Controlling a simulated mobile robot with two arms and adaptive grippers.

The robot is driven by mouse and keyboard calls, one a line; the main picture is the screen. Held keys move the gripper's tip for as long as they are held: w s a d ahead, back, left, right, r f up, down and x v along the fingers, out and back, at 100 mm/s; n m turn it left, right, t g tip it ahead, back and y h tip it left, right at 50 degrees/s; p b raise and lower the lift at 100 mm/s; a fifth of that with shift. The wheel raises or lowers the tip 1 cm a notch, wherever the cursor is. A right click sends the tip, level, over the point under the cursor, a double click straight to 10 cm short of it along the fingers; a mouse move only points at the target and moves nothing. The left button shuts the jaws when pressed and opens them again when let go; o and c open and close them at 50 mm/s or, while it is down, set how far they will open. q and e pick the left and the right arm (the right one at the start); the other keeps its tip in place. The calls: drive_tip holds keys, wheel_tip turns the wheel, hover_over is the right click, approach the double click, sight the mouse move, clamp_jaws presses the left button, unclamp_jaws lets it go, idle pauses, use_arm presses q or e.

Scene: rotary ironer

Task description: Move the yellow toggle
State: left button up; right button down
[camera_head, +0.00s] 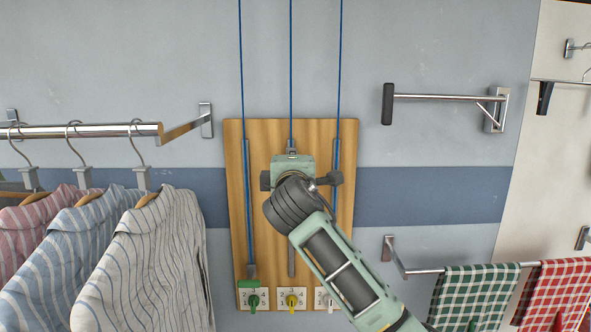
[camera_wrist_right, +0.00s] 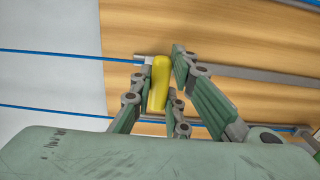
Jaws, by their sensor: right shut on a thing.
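The yellow toggle (camera_wrist_right: 159,85) shows in the right wrist view as a short rounded yellow bar between my right gripper's fingers. My right gripper (camera_wrist_right: 160,75) is shut on it. In the head view my right gripper (camera_head: 291,168) is over the upper middle of the wooden board (camera_head: 240,150), in line with the middle blue cable (camera_head: 290,80), and hides the toggle. Below it a grey slot (camera_head: 291,262) runs down to a numbered label (camera_head: 298,304) with a yellow pointer (camera_head: 291,300). My left gripper is not in view.
A green toggle (camera_head: 250,271) sits low on the board's left track. Striped shirts (camera_head: 150,265) hang from a rail at left. A wall bar (camera_head: 435,97) juts out at upper right, and checked towels (camera_head: 470,290) hang at lower right, near my right arm.

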drive_tip(key=shift+r, duration=0.5)
drive_tip(key=c, duration=1.7)
unclamp_jaws()
drive_tip(key=shift+f, duration=0.1)
drive_tip(key=shift+s+f, duration=0.1)
drive_tip(key=shift+f, duration=0.05)
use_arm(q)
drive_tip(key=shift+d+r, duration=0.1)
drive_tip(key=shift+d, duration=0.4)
use_arm(e)
drive_tip(key=s, duration=1.2)
drive_tip(key=shift+d, duration=0.25)
drive_tip(key=shift+w, duration=0.1)
